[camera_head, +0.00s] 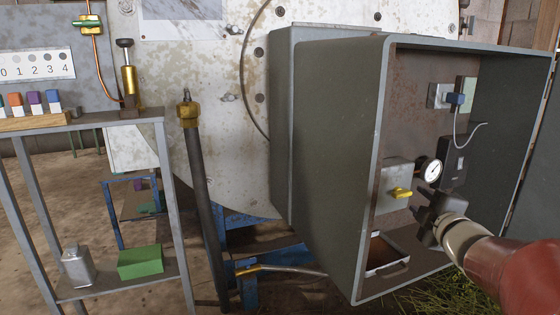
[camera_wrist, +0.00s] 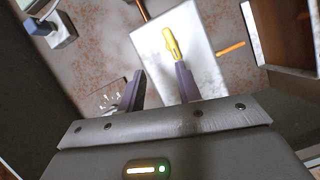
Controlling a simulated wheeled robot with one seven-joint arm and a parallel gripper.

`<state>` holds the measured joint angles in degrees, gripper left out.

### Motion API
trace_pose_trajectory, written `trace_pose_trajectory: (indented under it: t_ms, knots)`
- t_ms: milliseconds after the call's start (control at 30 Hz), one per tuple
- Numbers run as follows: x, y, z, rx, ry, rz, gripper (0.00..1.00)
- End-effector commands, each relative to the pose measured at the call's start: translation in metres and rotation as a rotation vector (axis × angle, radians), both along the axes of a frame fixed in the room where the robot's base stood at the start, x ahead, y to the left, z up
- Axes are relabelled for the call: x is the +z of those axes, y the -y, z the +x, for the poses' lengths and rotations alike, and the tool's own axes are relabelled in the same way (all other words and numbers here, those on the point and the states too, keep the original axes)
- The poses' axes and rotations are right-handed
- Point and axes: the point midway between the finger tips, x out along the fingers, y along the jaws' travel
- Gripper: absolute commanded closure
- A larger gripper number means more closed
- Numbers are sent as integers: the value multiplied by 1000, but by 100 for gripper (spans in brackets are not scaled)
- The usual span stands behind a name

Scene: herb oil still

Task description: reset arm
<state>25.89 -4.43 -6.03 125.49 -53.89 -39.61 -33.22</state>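My arm reaches from the lower right into an open grey metal cabinet (camera_head: 335,130). My gripper (camera_head: 422,203) is inside it, just right of a yellow lever (camera_head: 400,193) on a pale square plate (camera_head: 392,176). In the wrist view, my gripper's two dark fingers (camera_wrist: 160,85) stand apart with nothing between them. The yellow lever (camera_wrist: 171,45) appears just beyond the right fingertip; I cannot tell whether they touch.
A round gauge (camera_head: 432,171) and a blue-knobbed switch (camera_head: 455,99) are on the cabinet's back wall near my gripper. An open tray (camera_head: 388,268) lies at its floor. A shelf (camera_head: 110,122) with coloured blocks stands left, outside.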

Motion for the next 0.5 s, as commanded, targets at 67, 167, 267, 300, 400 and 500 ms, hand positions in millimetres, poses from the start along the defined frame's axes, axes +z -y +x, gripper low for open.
trace_pose_trajectory:
  t_ms: [67,167,267,300,400,500]
  knots:
    - [6,-13,-16,-116,-43,138,66]
    - [-3,-28,-45,-264,-125,344,66]
    - [-23,-50,-82,-394,-231,557,66]
    - [-33,-61,-98,-439,-280,639,66]
    - [-58,-88,-138,-533,-404,815,66]
    - [-79,-115,-174,-604,-525,949,66]
